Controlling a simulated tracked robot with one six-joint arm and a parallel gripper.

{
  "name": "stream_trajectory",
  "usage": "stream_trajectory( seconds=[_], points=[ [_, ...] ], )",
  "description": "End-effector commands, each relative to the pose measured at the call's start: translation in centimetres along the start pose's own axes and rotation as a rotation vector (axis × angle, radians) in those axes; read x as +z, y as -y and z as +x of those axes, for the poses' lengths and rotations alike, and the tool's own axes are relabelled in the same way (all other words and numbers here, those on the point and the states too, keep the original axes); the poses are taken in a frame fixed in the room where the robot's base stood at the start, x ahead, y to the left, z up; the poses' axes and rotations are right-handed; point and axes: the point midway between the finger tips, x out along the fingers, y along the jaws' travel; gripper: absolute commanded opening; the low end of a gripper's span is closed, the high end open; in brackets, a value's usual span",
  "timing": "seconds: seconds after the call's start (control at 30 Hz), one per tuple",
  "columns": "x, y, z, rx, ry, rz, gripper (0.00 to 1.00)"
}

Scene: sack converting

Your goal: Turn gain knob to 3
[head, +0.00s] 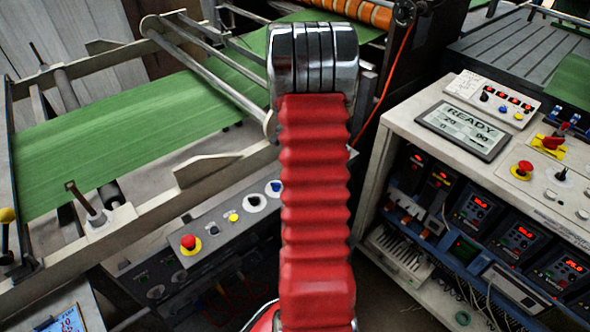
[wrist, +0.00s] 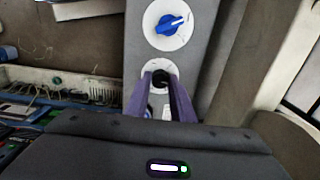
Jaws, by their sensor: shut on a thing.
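In the wrist view, a small black knob (wrist: 161,82) on a round white dial plate sits between the two purple fingers of my gripper (wrist: 160,78). The fingers are shut on it. Its pointer and any numbers are hidden or too small to read. A blue knob (wrist: 172,25) on its own white dial plate is just above it, apart from the fingers. In the head view, the grey control panel (head: 212,228) carries a dark knob (head: 256,203) and a blue knob (head: 274,187). My red arm covers the panel's right end, and my gripper is hidden there.
A red stop button (head: 188,242) and a yellow button (head: 233,217) are on the same panel, left of the knobs. A green web (head: 120,140) runs over rollers above. A cabinet (head: 400,110) with a READY screen (head: 465,128) stands to the right.

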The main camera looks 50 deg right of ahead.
Motion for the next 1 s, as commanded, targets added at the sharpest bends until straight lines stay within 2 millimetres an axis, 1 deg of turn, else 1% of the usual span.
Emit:
stream_trajectory(
  seconds=[0.03,0.33,0.37,0.6,0.87,1.0],
  points=[
    [0.10,0.25,-0.02,-0.005,0.000,0.002,0.00],
    [0.09,0.26,-0.03,-0.005,0.000,0.002,0.00],
    [0.09,0.26,-0.03,-0.005,0.000,0.002,0.23],
    [0.04,0.14,-0.02,-0.003,0.000,0.002,0.40],
    [0.00,0.06,-0.06,-0.002,0.000,0.002,0.40],
    [-0.04,0.10,-0.66,-0.003,-0.002,0.002,0.40]
  ],
)
